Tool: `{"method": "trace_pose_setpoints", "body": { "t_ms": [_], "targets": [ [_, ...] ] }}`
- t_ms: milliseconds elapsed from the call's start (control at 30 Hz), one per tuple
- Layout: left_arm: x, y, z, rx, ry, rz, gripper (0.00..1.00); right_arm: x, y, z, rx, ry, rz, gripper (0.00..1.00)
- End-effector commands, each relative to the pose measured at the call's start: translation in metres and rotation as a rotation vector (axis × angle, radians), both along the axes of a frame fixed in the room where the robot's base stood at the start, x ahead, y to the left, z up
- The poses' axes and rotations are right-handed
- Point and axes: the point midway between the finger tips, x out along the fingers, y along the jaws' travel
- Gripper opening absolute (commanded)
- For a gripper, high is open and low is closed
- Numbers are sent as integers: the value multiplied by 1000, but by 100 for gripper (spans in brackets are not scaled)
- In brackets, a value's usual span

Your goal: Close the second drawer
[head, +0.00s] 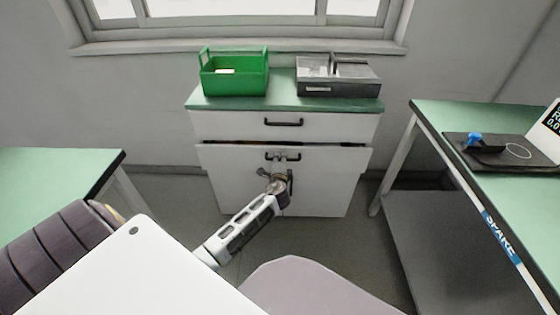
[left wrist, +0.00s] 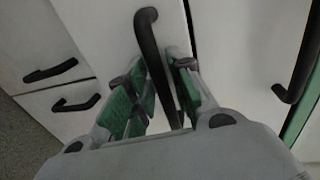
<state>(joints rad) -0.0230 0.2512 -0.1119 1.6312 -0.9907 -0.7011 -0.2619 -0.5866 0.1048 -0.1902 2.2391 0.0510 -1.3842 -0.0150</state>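The white cabinet (head: 229,122) stands against the back wall. Its second drawer (head: 230,160), below the top drawer, juts out a little, with a dark gap along its upper edge. In the left wrist view the second drawer's black handle (left wrist: 148,34) runs between the green-padded fingers of my left gripper (left wrist: 158,66). The fingers are apart, one on each side of the handle, and do not look clamped on it. In the head view my left gripper (head: 280,163) is at the second drawer's front and partly hides its handle. My right gripper is not in view.
The top drawer (head: 340,127) looks shut. A green basket (head: 235,82) and a grey box (head: 340,88) stand on the cabinet top. Green-topped tables flank the cabinet at left (head: 60,170) and right (head: 440,120). Lower door handles (left wrist: 50,70) show beside my gripper.

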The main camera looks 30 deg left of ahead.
Motion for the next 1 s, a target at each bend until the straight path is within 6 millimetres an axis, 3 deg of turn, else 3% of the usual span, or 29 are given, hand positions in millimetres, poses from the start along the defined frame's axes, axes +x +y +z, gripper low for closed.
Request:
{"method": "trace_pose_setpoints", "body": {
  "t_ms": [433,633,1000],
  "targets": [
    [5,3,-1,0,0,0,22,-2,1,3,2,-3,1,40],
    [5,3,-1,0,0,0,0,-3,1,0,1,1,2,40],
    [6,3,-1,-1,1,0,0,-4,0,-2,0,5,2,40]
  ]
}}
